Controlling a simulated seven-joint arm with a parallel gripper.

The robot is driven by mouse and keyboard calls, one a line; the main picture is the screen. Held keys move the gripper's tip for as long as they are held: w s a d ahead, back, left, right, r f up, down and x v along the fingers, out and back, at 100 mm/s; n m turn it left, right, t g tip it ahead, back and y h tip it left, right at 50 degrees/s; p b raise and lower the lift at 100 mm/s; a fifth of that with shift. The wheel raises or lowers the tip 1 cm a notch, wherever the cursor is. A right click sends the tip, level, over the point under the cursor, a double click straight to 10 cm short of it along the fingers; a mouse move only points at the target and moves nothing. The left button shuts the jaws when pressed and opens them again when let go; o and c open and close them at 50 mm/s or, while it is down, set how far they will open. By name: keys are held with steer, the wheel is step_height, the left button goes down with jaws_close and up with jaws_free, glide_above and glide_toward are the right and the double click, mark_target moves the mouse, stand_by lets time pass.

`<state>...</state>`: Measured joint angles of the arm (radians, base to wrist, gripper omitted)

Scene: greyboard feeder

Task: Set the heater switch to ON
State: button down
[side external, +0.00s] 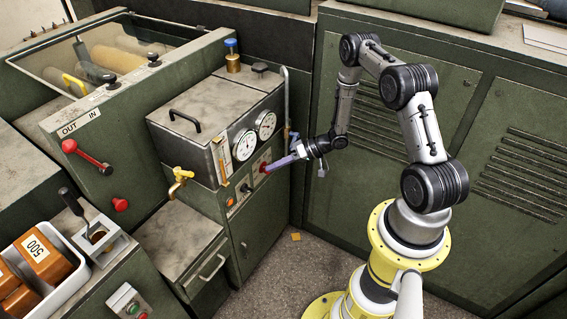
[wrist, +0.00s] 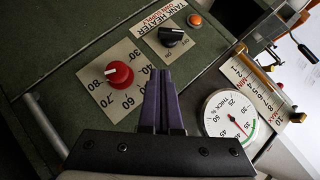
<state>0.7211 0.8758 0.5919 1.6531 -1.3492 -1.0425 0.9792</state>
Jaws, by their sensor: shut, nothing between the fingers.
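The heater switch is a black knob (wrist: 170,36) on a pale plate marked TANK HEATER (wrist: 150,44), with OFF and ON lettering beside it. I cannot tell for sure which mark it points to. It also shows small on the front panel in the side external view (side external: 246,187). My gripper (wrist: 160,74) has its purple fingers shut and empty. In the wrist view the fingertips lie below the switch in the picture and right of the red dial knob. In the side external view my gripper (side external: 268,167) is at the panel, close to the red knob, and contact is unclear.
The red temperature knob (wrist: 119,74) sits on a numbered plate beside the fingers. A round THICK gauge (wrist: 228,113) is at the right, and an orange lamp (wrist: 194,19) is above the switch. A brass tap (side external: 180,180) juts out left of the panel. Floor in front is mostly clear.

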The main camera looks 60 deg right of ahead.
mark_target(249, 187)
steer(key=shift+w+a+f, duration=0.5)
steer(key=shift+a+f, duration=0.3)
steer(key=shift+w+a+f, duration=0.45)
steer(key=shift+a+f, duration=0.35)
steer(key=shift+f, duration=0.05)
steer(key=shift+w+a+f, duration=0.5)
steer(key=shift+a+f, duration=0.3)
